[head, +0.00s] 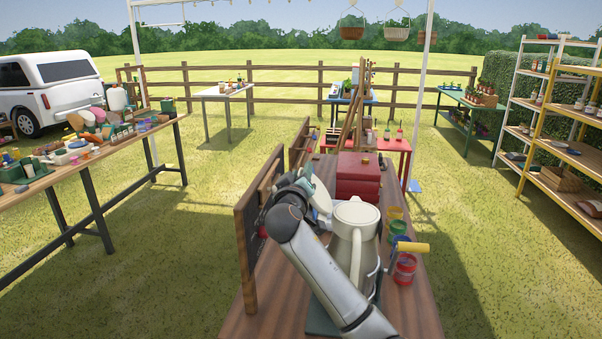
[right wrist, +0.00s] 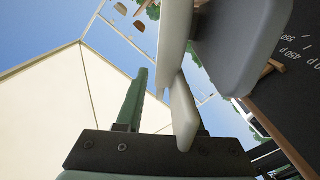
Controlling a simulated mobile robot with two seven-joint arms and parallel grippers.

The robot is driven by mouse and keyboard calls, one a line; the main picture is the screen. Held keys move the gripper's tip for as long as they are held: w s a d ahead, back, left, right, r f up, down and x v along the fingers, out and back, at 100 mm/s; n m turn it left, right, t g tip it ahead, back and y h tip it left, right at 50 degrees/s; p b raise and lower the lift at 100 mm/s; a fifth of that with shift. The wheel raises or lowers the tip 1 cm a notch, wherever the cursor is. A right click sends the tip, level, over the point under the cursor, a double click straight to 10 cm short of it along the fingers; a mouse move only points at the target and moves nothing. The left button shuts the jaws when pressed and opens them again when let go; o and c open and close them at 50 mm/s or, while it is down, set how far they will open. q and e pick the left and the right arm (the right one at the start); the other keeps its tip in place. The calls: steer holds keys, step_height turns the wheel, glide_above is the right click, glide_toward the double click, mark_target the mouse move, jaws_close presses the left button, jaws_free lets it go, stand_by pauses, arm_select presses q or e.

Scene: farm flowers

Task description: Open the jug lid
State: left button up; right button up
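The cream jug (head: 342,245) stands on the long wooden table in the head view, with its broad round top (head: 357,213) facing up. A pale, tilted, rounded piece (head: 322,198) shows just left of the jug's top; I cannot tell whether it is the lid. My right gripper (head: 303,186) is left of the jug's top, partly hidden by its own wrist. In the right wrist view its green fingers (right wrist: 168,105) are apart. A narrow cream piece (right wrist: 183,112) shows between them, nearer the right finger; contact is unclear. My left gripper is not in view.
A wooden-framed board (head: 247,245) stands close left of my right gripper. Several paint pots (head: 405,268) and a yellow-handled roller (head: 412,247) are right of the jug. A red box (head: 358,177) is behind it. Open grass lies on both sides.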

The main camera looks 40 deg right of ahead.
jaws_close()
steer(key=shift+f, duration=0.15)
stand_by(1.0)
